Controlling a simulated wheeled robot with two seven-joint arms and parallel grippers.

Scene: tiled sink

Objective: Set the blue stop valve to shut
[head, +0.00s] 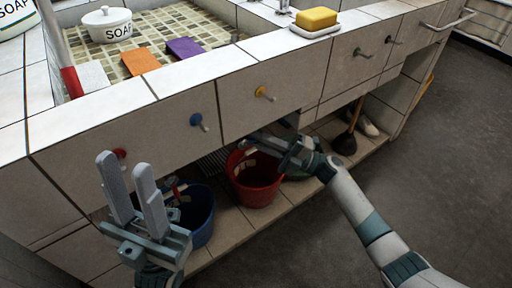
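The blue stop valve (196,119) is on the tiled front of the sink counter. Its round blue base carries a short grey lever that points down and to the right. My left gripper (127,168) is upright in the left foreground, left of and lower than the blue valve in the picture. Its two grey fingers are apart with nothing between them. My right gripper (268,141) is below the counter front, over the red bucket, to the right of and lower than the blue valve. Its finger gap is not clear. Neither gripper appears to touch the blue valve.
A red valve (120,153) is left of the blue one, partly behind my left gripper. A yellow valve (264,91) is to the right, with grey handles (361,52) farther along. A red bucket (257,190) and blue bucket (199,220) stand on the shelf below.

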